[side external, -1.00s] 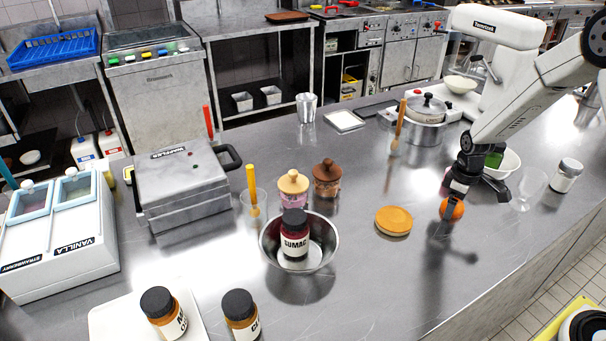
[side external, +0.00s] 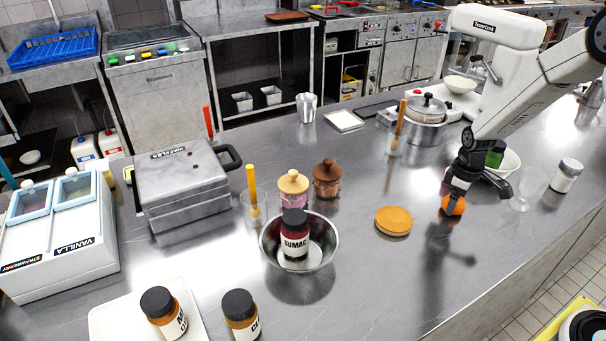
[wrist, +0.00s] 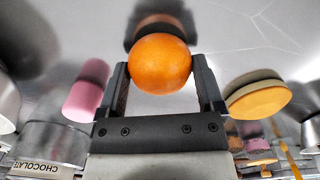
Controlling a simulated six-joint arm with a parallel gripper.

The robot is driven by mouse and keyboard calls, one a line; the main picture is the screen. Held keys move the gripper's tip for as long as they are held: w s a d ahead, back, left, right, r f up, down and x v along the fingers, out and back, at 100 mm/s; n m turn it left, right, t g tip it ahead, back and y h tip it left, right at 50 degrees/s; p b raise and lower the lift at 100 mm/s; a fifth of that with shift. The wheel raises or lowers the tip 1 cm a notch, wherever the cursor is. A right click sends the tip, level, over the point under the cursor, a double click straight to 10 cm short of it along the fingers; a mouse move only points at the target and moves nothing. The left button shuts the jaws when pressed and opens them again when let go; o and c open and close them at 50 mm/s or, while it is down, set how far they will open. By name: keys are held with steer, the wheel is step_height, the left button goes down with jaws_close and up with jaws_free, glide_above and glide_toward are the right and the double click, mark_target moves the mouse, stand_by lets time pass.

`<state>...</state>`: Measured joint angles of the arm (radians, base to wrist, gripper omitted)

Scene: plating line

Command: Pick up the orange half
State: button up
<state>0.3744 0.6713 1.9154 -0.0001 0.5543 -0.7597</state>
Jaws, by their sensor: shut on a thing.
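The orange half (side external: 454,205) is at the right part of the steel counter in the side view, under my gripper (side external: 455,193). In the wrist view the orange half (wrist: 160,65) sits between the two fingers of my gripper (wrist: 162,85), which are shut on it at its sides. Its rounded orange skin faces the wrist camera; its cut face is hidden. A brownish reflection and a shadow show behind it on the counter. It looks at most a little above the counter.
A round yellow-brown cake-like disc (side external: 393,221) lies left of my gripper. A metal bowl (side external: 325,245) holds the sumac jar (side external: 294,234).

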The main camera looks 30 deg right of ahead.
steer(key=shift+r, duration=0.45)
steer(key=s+a+r, duration=0.4)
steer(key=s+r, duration=0.7)
steer(key=s, duration=0.2)
steer(key=shift+s, duration=0.15)
steer(key=shift+a, duration=0.1)
stand_by(0.3)
